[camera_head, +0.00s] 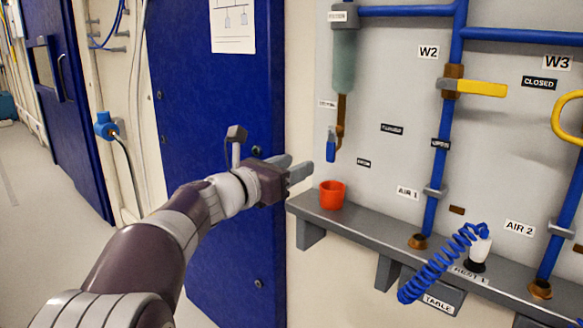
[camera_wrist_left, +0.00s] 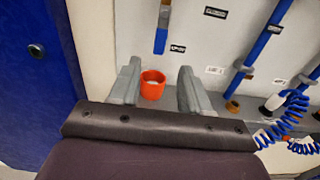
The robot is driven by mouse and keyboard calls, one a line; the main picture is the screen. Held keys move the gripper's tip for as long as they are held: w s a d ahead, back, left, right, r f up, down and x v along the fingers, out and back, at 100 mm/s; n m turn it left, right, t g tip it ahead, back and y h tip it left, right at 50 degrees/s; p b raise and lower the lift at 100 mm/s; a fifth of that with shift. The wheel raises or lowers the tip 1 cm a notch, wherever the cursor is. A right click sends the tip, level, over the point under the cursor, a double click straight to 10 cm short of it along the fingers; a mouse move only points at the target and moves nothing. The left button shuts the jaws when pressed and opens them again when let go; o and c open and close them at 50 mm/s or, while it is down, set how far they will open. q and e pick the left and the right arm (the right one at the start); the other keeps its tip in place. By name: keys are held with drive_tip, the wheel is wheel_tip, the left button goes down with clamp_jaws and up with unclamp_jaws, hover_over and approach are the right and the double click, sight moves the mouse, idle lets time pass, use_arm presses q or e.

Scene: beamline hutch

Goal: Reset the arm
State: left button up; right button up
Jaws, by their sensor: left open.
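My left arm comes in from the lower left in the head view. Its gripper (camera_head: 300,170) is in front of the blue door, with its fingers pointing right toward the panel. In the left wrist view the two grey fingers of the left gripper (camera_wrist_left: 157,90) stand wide apart with nothing held between them. An orange cup (camera_head: 332,195) stands on the grey shelf beyond the fingertips. In the left wrist view the orange cup (camera_wrist_left: 152,85) appears between the fingers, further away. My right gripper is not in view.
A blue door (camera_head: 215,110) stands behind my left arm. The grey shelf (camera_head: 385,228) carries a coiled blue hose (camera_head: 440,263) and a white nozzle (camera_head: 479,250). Blue pipes, a yellow valve handle (camera_head: 482,88) and a hanging blue-handled lever (camera_head: 331,147) are on the panel. Floor is clear at left.

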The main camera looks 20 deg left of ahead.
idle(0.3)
use_arm(q)
drive_tip(key=a+f+n+y, duration=0.4)
drive_tip(key=a+n+y, duration=0.15)
drive_tip(key=n, duration=0.65)
drive_tip(key=s+a+f+n+g+y, duration=0.1)
drive_tip(key=s+f+n+g+y, duration=0.15)
drive_tip(key=f+n, duration=0.55)
drive_tip(key=s+a+f+n+g+y, duration=0.1)
drive_tip(key=s+a+f+n+g, duration=0.15)
drive_tip(key=f+n, duration=0.55)
drive_tip(key=s+d+f+n+g+h, duration=0.1)
drive_tip(key=s+d+f+n+g, duration=0.45)
drive_tip(key=s+d+f, duration=0.35)
drive_tip(key=s+d+f+n+g+h, duration=0.2)
drive_tip(key=s+d+f+n+g, duration=0.4)
drive_tip(key=s, duration=0.6)
wheel_tip(320, 180, up, 30)
drive_tip(key=p, duration=3.1)
drive_tip(key=shift+w+f+t, duration=0.25)
drive_tip(key=shift+w+t, duration=0.05)
drive_tip(key=shift+t, duration=0.15)
